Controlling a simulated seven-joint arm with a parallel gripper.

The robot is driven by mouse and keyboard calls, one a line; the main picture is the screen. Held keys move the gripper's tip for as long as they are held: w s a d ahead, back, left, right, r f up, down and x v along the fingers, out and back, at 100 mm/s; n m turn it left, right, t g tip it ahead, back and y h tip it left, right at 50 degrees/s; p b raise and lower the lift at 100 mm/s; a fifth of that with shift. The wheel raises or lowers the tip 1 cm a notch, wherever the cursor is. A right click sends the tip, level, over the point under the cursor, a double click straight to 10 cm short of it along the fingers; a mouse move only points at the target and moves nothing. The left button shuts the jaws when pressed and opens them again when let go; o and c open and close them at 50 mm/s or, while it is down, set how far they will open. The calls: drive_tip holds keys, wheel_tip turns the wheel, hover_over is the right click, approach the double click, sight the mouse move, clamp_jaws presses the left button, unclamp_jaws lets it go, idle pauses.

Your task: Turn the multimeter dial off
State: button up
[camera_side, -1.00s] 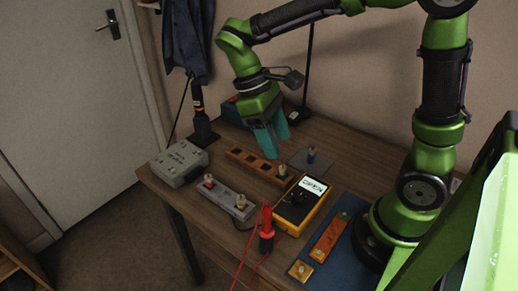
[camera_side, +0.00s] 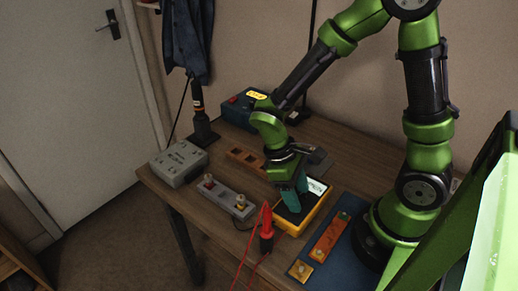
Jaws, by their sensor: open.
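The yellow multimeter (camera_side: 291,229) lies on the table in front of my arm. Its pale display (camera_side: 317,186) shows partly at its upper right, with the rest of the screen blocked from view. My gripper (camera_side: 293,207), with teal fingers, points down over the middle of the multimeter's dark face. The fingers are open. The dial is hidden behind the fingers, so I cannot tell its position or whether the fingers touch it.
A red probe (camera_side: 266,232) with red wires stands just left of the multimeter. A grey strip with knobs (camera_side: 227,196), a grey box (camera_side: 178,163) and a brown socketed block (camera_side: 243,158) lie further left. A blue mat (camera_side: 340,250) with an orange strip (camera_side: 330,237) lies right.

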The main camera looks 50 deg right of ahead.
drive_tip(key=c, duration=1)
drive_tip(key=shift+c, duration=0.2)
drive_tip(key=shift+n, duration=0.4)
drive_tip(key=n, duration=0.2)
drive_tip(key=n+h, duration=0.1)
drive_tip(key=shift+a+n+t+h, duration=0.15)
drive_tip(key=shift+n+t+h, duration=0.15)
drive_tip(key=shift+n+t, duration=0.1)
drive_tip(key=n+t+h, duration=0.1)
drive_tip(key=n, duration=0.3)
drive_tip(key=shift+s+n, duration=0.15)
drive_tip(key=shift+n, duration=0.15)
drive_tip(key=n+t, duration=0.1)
drive_tip(key=n, duration=0.1)
drive_tip(key=n+t, duration=0.1)
drive_tip(key=n, duration=0.1)
drive_tip(key=shift+s+a+h, duration=0.1)
drive_tip(key=shift+h, duration=0.2)
drive_tip(key=n, duration=0.2)
drive_tip(key=n+t, duration=0.1)
drive_tip(key=n, duration=0.1)
drive_tip(key=shift+s+n+t, duration=0.1)
drive_tip(key=shift+n+t, duration=0.2)
